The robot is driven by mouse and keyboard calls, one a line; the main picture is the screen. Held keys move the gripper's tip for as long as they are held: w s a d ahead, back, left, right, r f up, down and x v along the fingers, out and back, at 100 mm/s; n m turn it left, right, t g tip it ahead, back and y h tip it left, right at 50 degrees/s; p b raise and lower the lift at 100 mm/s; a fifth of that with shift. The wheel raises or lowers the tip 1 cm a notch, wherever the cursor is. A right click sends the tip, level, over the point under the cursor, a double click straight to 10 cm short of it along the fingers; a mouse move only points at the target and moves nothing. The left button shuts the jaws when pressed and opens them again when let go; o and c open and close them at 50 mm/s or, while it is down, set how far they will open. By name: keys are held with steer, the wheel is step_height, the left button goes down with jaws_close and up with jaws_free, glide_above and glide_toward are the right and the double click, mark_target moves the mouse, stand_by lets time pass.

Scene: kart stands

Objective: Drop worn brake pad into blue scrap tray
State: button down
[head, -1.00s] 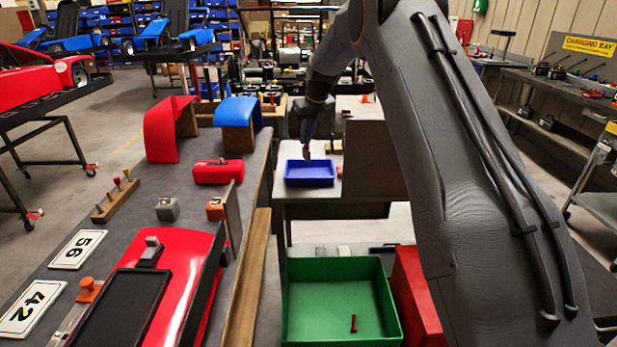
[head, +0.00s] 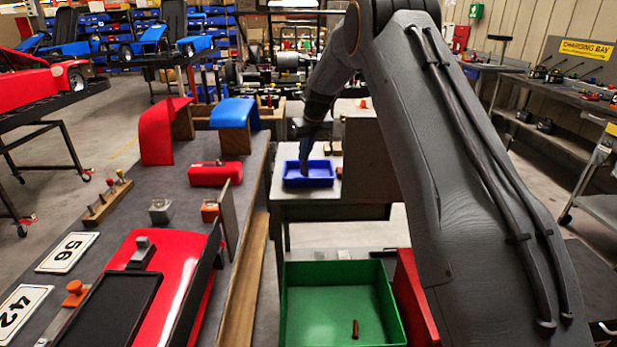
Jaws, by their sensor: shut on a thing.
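The blue scrap tray (head: 322,182) sits on a grey bench beyond the near tables, in the middle of the head view. My gripper (head: 301,184) reaches down over the left part of the tray, its tip low, overlapping the tray's inside in the picture. It is small and dark here. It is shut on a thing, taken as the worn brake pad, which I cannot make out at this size. I cannot tell whether the tip touches the tray floor.
A grey upright panel (head: 370,160) stands right of the tray. A green bin (head: 341,285) with a small brown-red part (head: 355,328) stands nearer, with a red box (head: 415,300) beside it. The left table holds red and blue panels, a red kart body (head: 170,285) and number plates.

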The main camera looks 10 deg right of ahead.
steer(key=c, duration=1.8)
jaws_free()
steer(key=shift+c, duration=0.2)
steer(key=shift+r, duration=0.1)
steer(key=a+b+v, duration=0.1)
steer(key=v, duration=0.6)
steer(key=shift+d+r+b, duration=0.35)
steer(key=shift+d, duration=0.2)
steer(key=shift+s, duration=0.1)
